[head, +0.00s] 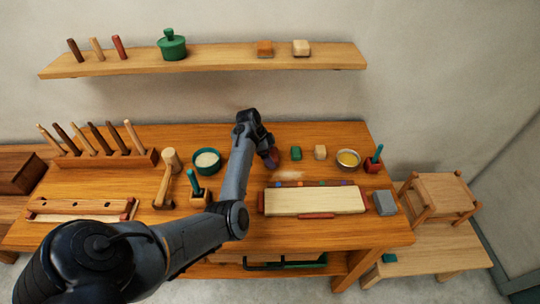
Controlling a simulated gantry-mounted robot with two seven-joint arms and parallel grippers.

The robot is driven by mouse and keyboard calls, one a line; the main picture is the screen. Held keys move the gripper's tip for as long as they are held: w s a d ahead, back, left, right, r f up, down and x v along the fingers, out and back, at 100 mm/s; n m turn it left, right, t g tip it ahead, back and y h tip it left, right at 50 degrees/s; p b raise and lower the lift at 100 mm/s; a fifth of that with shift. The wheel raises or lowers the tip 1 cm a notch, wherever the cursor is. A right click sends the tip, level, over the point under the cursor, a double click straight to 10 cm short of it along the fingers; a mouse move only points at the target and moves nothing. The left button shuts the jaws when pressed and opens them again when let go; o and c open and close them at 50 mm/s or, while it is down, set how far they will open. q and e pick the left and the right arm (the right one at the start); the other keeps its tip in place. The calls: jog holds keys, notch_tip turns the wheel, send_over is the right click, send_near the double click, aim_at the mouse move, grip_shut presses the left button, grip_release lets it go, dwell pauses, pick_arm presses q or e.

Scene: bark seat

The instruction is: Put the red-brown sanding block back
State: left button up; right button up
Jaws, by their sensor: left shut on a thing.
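My left gripper (268,152) is at the back middle of the workbench (220,260), low over its top. It is shut on a dark reddish thing (273,161), which looks like the red-brown sanding block and is mostly hidden by the fingers. I cannot tell whether the block touches the bench. A green block (296,153) and a cream block (320,152) sit in a row just right of the gripper. My right gripper is not in view.
A bowl of yellow stuff (348,160) and a red holder (373,166) stand further right. A pale board (315,201) lies in front. A green bowl (207,162) and a mallet (167,180) are left of my arm. A shelf (210,60) hangs above.

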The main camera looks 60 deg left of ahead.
pick_arm(q)
jog(key=shift+f, duration=0.15)
jog(key=shift+f, duration=0.1)
jog(key=o, duration=0.8)
jog(key=shift+c, duration=0.2)
jog(key=shift+s+a+r, duration=0.1)
jog(key=shift+r, duration=0.5)
jog(key=p+v, duration=0.1)
jog(key=v, duration=1)
jog(key=shift+s, duration=0.1)
